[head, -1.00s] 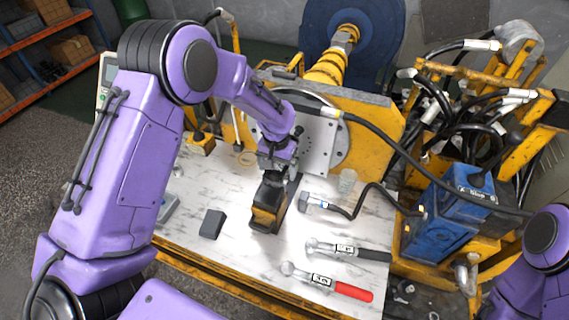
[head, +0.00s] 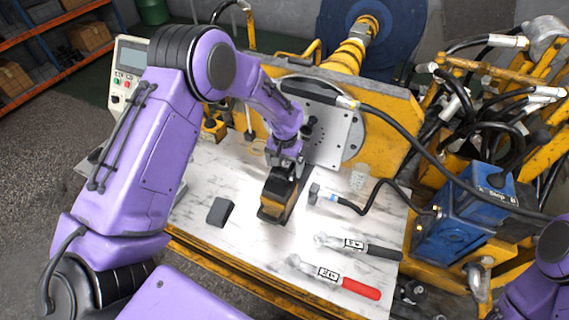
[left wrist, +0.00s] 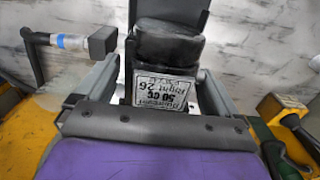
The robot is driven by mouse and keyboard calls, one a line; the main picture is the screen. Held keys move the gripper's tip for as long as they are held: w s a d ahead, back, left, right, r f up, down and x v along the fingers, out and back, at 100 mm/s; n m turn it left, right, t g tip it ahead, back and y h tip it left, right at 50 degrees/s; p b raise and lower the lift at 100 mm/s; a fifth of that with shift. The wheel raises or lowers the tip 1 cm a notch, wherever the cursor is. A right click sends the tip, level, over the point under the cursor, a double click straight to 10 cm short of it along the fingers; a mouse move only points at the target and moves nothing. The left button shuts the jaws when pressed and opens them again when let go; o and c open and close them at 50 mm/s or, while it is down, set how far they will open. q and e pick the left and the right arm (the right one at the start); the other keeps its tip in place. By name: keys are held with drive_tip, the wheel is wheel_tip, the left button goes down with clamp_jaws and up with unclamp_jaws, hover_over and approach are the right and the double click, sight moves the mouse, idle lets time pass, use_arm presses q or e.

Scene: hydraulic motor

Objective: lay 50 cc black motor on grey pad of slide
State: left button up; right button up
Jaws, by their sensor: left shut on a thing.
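My left gripper (head: 287,165) is shut on the black 50 cc motor (head: 279,186). In the left wrist view the motor (left wrist: 168,47) is a dark rounded body, with a white label reading 50 cc between my fingers (left wrist: 160,88). In the head view the motor is at the low yellow-and-black slide (head: 270,213) on the white marble top. The grey pad is hidden under the motor and gripper, so I cannot tell whether the motor touches it. My right gripper is out of view.
A dark grey block (head: 220,211) lies left of the slide. A hose with a hex end (head: 316,193) and two wrenches, black-handled (head: 360,246) and red-handled (head: 340,280), lie right. A yellow frame with a grey plate (head: 325,130) stands behind. Free marble lies in front.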

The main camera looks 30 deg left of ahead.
use_arm(q)
drive_tip(key=shift+r+p, duration=0.3)
drive_tip(key=shift+p, duration=0.1)
drive_tip(key=shift+f, duration=0.25)
idle(0.7)
drive_tip(key=o, duration=1.5)
drive_tip(key=shift+c, duration=0.2)
drive_tip(key=shift+s+d+f, duration=0.1)
drive_tip(key=shift+s, duration=0.15)
drive_tip(key=shift+w+r+p, duration=0.1)
drive_tip(key=shift+r+p, duration=0.25)
drive_tip(key=shift+p, duration=0.1)
wheel_tip(320, 180, up, 5)
drive_tip(key=p, duration=0.4)
drive_tip(key=shift+p, duration=0.35)
drive_tip(key=shift+r+p, duration=0.3)
drive_tip(key=shift+r, duration=0.9)
